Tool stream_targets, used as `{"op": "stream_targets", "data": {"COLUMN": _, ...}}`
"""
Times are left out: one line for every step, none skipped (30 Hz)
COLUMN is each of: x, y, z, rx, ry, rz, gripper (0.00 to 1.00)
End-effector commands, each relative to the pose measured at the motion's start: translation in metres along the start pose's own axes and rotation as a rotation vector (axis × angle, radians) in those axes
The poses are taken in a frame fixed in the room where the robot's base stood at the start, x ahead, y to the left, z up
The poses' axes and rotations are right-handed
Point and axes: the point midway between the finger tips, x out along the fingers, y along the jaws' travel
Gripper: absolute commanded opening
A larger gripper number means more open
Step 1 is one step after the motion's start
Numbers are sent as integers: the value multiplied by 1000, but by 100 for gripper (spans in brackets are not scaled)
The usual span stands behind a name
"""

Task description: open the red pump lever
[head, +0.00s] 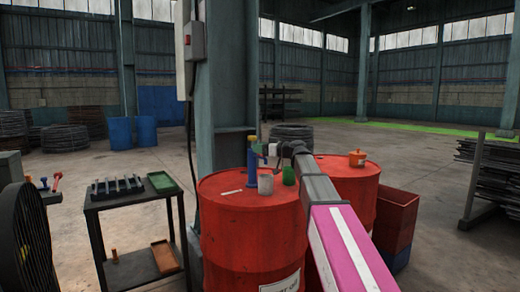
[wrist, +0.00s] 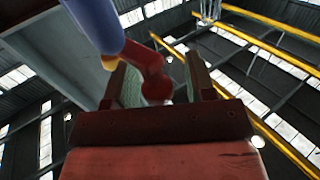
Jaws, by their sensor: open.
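A blue pump (head: 253,168) with a yellowish top stands upright on the front red drum (head: 250,235) in the head view. My gripper (head: 271,149) is just right of the pump's upper part, small and partly hidden by my arm. In the wrist view the camera looks upward, and the blue pump body (wrist: 95,25) crosses the upper left. The red pump lever (wrist: 148,62) extends from it, ending in a rounded knob. My gripper (wrist: 163,82) is open, and the lever's end appears between the two fingers, nearer the left one. I cannot tell whether they touch.
A grey cup (head: 266,184) and a green cup (head: 288,175) stand on the drum close to the pump. A second red drum (head: 345,180) carries an orange pot (head: 357,158). A steel column (head: 226,100) rises behind. A black tool cart (head: 135,210) stands left.

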Motion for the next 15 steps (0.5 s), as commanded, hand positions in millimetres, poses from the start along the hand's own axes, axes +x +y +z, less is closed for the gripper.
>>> {"op": "stream_targets", "data": {"x": 1, "y": 0, "z": 0, "rx": 0, "ry": 0, "rz": 0, "gripper": 50}}
{"op": "stream_targets", "data": {"x": 1, "y": 0, "z": 0, "rx": 0, "ry": 0, "rz": 0, "gripper": 50}}
{"op": "stream_targets", "data": {"x": 2, "y": 0, "z": 0, "rx": 0, "ry": 0, "rz": 1, "gripper": 50}}
{"op": "stream_targets", "data": {"x": 1, "y": 0, "z": 0, "rx": 0, "ry": 0, "rz": 1, "gripper": 50}}
{"op": "stream_targets", "data": {"x": 1, "y": 0, "z": 0, "rx": 0, "ry": 0, "rz": 1, "gripper": 50}}
{"op": "stream_targets", "data": {"x": 1, "y": 0, "z": 0, "rx": 0, "ry": 0, "rz": 1, "gripper": 50}}
{"op": "stream_targets", "data": {"x": 1, "y": 0, "z": 0, "rx": 0, "ry": 0, "rz": 1, "gripper": 50}}
{"op": "stream_targets", "data": {"x": 1, "y": 0, "z": 0, "rx": 0, "ry": 0, "rz": 1, "gripper": 50}}
{"op": "stream_targets", "data": {"x": 1, "y": 0, "z": 0, "rx": 0, "ry": 0, "rz": 0, "gripper": 40}}
{"op": "stream_targets", "data": {"x": 1, "y": 0, "z": 0, "rx": 0, "ry": 0, "rz": 0, "gripper": 31}}
{"op": "stream_targets", "data": {"x": 1, "y": 0, "z": 0, "rx": 0, "ry": 0, "rz": 0, "gripper": 21}}
{"op": "stream_targets", "data": {"x": 1, "y": 0, "z": 0, "rx": 0, "ry": 0, "rz": 0, "gripper": 8}}
{"op": "stream_targets", "data": {"x": 1, "y": 0, "z": 0, "rx": 0, "ry": 0, "rz": 0, "gripper": 1}}
{"op": "stream_targets", "data": {"x": 1, "y": 0, "z": 0, "rx": 0, "ry": 0, "rz": 0, "gripper": 1}}
{"op": "stream_targets", "data": {"x": 1, "y": 0, "z": 0, "rx": 0, "ry": 0, "rz": 0, "gripper": 1}}
